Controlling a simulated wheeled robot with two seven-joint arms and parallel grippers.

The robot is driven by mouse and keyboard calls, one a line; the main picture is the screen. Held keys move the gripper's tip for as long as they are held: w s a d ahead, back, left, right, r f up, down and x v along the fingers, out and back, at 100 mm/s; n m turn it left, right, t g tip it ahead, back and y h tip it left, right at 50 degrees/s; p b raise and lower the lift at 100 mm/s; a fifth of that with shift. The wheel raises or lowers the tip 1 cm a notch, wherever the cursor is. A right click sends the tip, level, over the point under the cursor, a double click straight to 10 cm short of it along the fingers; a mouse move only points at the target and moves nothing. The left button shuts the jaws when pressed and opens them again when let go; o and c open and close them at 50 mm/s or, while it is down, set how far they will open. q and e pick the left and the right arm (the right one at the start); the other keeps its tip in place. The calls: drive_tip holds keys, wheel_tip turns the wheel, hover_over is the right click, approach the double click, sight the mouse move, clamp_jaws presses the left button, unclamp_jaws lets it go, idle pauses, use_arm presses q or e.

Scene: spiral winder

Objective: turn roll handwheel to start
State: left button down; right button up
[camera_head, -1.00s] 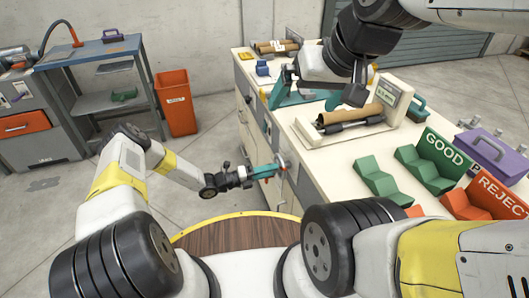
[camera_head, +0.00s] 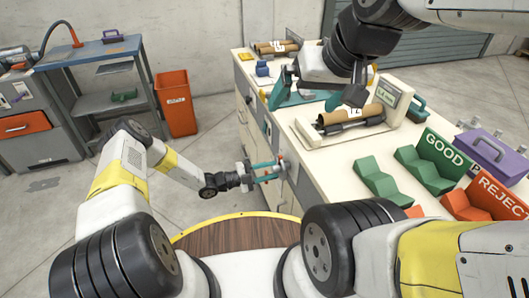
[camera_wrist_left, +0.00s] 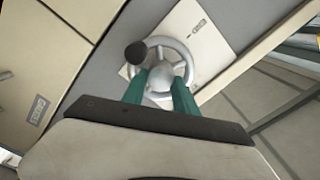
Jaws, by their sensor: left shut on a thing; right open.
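The roll handwheel (camera_wrist_left: 186,51) is a grey spoked wheel with a dark knob (camera_wrist_left: 136,52) at its upper left in the left wrist view, on a pale plate. In the head view the handwheel (camera_head: 284,165) shows small at the cabinet's side. My left gripper (camera_head: 272,171) is shut on the handwheel. In the left wrist view its teal fingers (camera_wrist_left: 162,88) reach in at either side of the hub; the exact contact is hidden. My right gripper (camera_head: 303,101) is open above the worktop, partly hidden by its own dark wrist.
A winding unit with a cardboard tube (camera_head: 345,115) and a small display (camera_head: 389,95) stands on the worktop. Green GOOD (camera_head: 428,165) and orange REJECT (camera_head: 485,200) cradles stand nearer. An orange bin (camera_head: 176,103) and a blue bench (camera_head: 95,50) are at left. Floor between is clear.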

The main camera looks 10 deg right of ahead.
use_arm(q)
drive_tip(key=shift+a+n, duration=0.1)
drive_tip(key=shift+n, duration=0.5)
drive_tip(key=c, duration=1)
unclamp_jaws()
drive_tip(key=shift+o, duration=0.2)
drive_tip(key=s+a, duration=0.1)
drive_tip(key=a, duration=0.6)
drive_tip(key=shift+s+a, duration=0.2)
drive_tip(key=shift+a, duration=0.1)
